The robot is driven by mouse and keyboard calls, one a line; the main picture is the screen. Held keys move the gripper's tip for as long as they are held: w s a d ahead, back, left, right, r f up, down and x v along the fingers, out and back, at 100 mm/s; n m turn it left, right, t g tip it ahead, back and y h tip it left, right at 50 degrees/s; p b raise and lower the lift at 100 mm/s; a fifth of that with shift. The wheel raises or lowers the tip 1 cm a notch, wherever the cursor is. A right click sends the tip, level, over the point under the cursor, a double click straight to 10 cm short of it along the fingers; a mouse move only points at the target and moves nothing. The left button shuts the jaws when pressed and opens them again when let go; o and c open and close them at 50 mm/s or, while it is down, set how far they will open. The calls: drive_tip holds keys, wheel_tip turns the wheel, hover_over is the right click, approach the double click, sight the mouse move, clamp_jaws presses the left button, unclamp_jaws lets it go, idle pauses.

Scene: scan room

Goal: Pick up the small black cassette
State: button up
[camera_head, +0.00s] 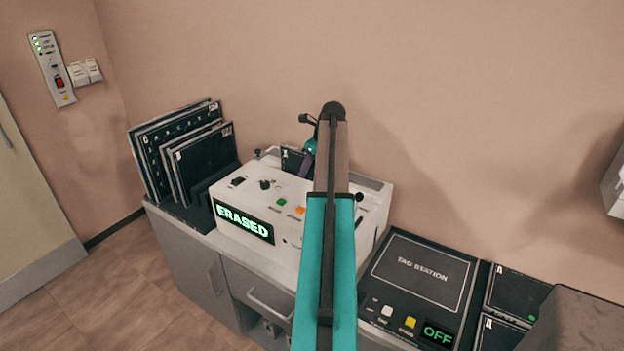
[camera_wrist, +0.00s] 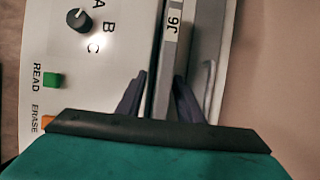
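The small black cassette (camera_head: 291,160) stands upright in the top slot of the white machine (camera_head: 225,185), whose front display reads "ERASED". In the head view my arm hides most of the gripper and part of the cassette.
A rack of larger black cassettes (camera_head: 205,160) stands left of the machine. Right of it lie a black tag station (camera_head: 420,270) reading "OFF" and more black cassettes (camera_head: 515,295). The wall (camera_head: 440,90) is close behind. A knob (camera_wrist: 79,20) and buttons sit on the machine's top.

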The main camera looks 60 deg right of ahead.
clamp_jaws()
drive_tip(key=shift+r, duration=0.1)
idle(0.4)
wheel_tip(320, 180, up, 18)
drive_tip(key=b, duration=0.3)
idle(0.5)
idle(0.6)
wheel_tip(320, 180, up, 9)
drive_tip(key=p, duration=0.7)
idle(0.9)
drive_tip(key=shift+w, duration=0.15)
idle(0.4)
